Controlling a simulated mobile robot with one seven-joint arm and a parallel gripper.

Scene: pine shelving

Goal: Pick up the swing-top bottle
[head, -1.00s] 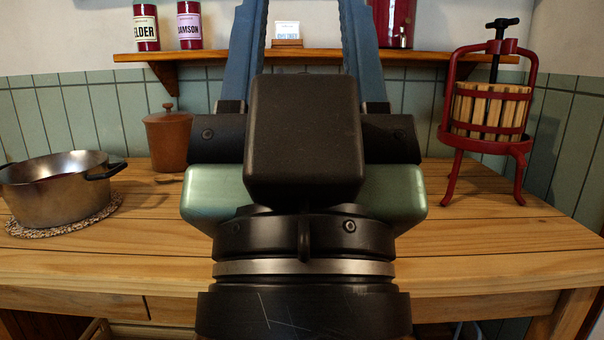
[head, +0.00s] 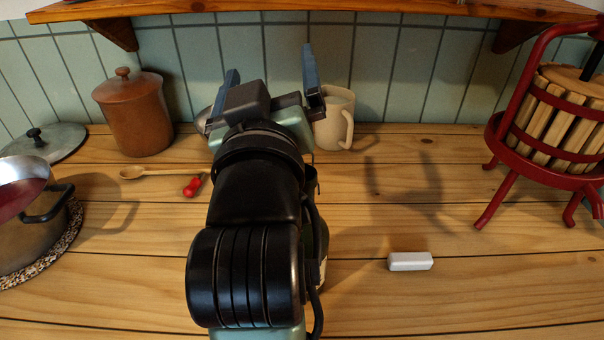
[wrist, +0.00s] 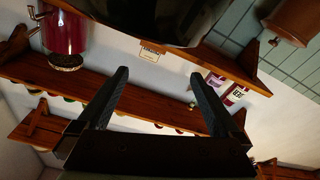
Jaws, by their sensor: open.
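My gripper (head: 270,65) is open and empty, raised above the back of the table with its two blue fingers spread and pointing up towards the wall. In the wrist view its fingers (wrist: 160,95) are apart with nothing between them. A dark glassy shape with a pale label edge (head: 322,240) shows just right of my arm in the head view. It looks like the swing-top bottle, but my arm hides most of it.
A cream mug (head: 336,125) stands behind the gripper. A brown lidded crock (head: 137,115), a wooden spoon (head: 150,172), a red-handled item (head: 193,187) and a steel pot (head: 25,235) are left. A white block (head: 410,261) and red fruit press (head: 510,130) are right. A shelf (head: 300,8) overhangs.

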